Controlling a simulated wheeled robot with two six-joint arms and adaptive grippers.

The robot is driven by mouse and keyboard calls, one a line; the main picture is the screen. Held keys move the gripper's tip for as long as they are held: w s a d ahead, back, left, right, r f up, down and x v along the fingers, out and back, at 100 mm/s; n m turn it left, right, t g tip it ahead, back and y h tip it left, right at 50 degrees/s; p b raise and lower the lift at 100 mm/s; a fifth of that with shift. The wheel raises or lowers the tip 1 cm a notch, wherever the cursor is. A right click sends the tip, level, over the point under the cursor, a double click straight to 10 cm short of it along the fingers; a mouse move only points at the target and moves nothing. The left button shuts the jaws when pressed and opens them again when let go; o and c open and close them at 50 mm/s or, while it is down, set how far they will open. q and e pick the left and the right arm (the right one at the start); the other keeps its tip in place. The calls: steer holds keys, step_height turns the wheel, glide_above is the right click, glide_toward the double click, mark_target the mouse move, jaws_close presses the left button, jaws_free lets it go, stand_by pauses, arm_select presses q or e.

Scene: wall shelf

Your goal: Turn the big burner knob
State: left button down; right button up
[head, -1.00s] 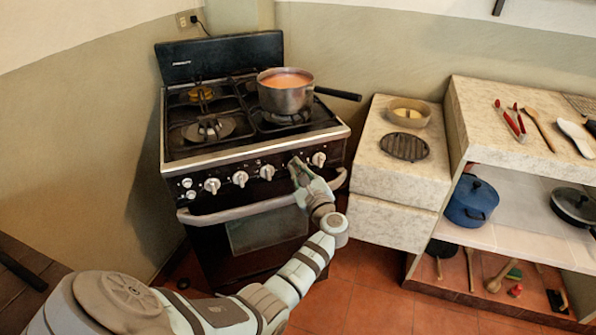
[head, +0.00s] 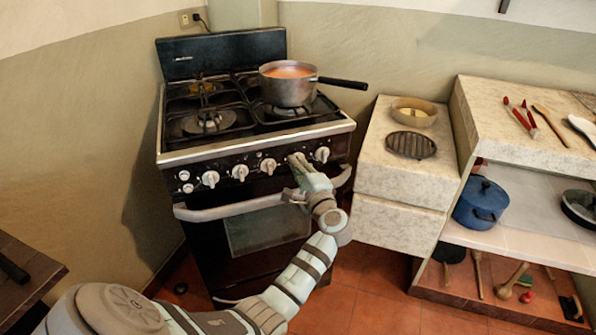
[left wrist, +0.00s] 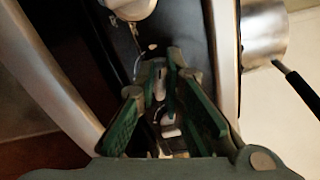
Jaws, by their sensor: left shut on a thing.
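The dark gas stove (head: 180,205) has a row of pale knobs along its front panel. My left gripper (head: 299,168) is at the panel, shut on the second large knob from the right (head: 298,158), which it partly hides. The rightmost knob (head: 322,154) and the knob to the left (head: 268,166) are clear of it. In the left wrist view the green-padded fingers (left wrist: 168,78) close together at the panel, with a pale knob (left wrist: 132,8) near the top edge. The held knob's angle cannot be told. My right gripper is out of view.
A pot of orange soup (head: 288,88) stands on a burner, its handle reaching right past the stove's edge. The oven door handle (head: 235,209) runs just below the knobs. A stone counter (head: 405,178) stands close on the right.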

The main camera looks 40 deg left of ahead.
arm_select(q)
steer(key=shift+f+n+b, duration=0.2)
steer(key=shift+n+b, duration=0.15)
steer(key=shift+n, duration=0.25)
steer(key=c, duration=1.7)
jaws_free()
steer(key=shift+r, duration=0.1)
steer(key=v, duration=0.7)
steer(key=shift+s+d, duration=0.15)
steer(key=shift+d, duration=0.15)
jaws_close()
